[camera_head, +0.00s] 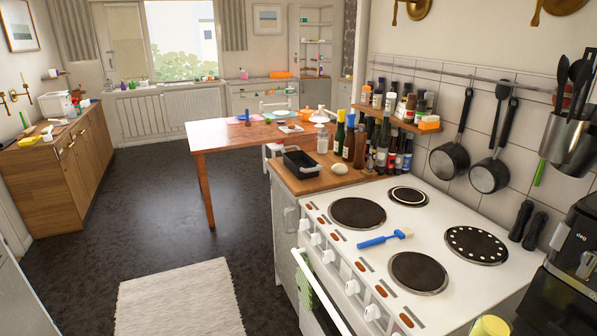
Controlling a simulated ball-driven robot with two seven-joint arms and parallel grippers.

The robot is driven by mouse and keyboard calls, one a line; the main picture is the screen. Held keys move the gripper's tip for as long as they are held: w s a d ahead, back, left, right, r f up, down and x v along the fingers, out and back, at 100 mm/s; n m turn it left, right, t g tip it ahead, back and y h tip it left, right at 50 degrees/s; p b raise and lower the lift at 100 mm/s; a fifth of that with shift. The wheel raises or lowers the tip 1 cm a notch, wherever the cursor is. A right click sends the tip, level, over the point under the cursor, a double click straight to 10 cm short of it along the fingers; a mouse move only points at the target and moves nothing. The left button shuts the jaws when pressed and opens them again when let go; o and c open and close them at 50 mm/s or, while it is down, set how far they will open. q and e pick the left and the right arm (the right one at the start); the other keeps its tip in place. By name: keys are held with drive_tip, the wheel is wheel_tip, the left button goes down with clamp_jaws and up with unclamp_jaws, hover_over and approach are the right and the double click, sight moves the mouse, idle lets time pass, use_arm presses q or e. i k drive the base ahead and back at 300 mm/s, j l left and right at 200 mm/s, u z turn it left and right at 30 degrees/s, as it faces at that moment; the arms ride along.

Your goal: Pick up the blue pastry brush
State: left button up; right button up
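The blue pastry brush (384,239) lies flat on the white cooker top (437,222). Its blue handle points left and its pale bristle head points right. It lies between the front-left and front-right hotplates, in the bare middle of the top. Nothing covers it. Neither my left gripper nor my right gripper shows in the head view.
Dark hotplates (357,213) surround the brush. Knobs (352,287) line the cooker's front edge. A black tray (301,164) and bottles (348,143) stand on the wooden counter behind. A black coffee machine (575,262) stands at right.

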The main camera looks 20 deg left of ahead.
sight(405, 233)
drive_tip(key=j+z, duration=0.1)
drive_tip(key=z, duration=0.7)
drive_tip(key=i+j+z, duration=0.15)
drive_tip(key=j+z, duration=0.75)
drive_tip(key=j, duration=0.25)
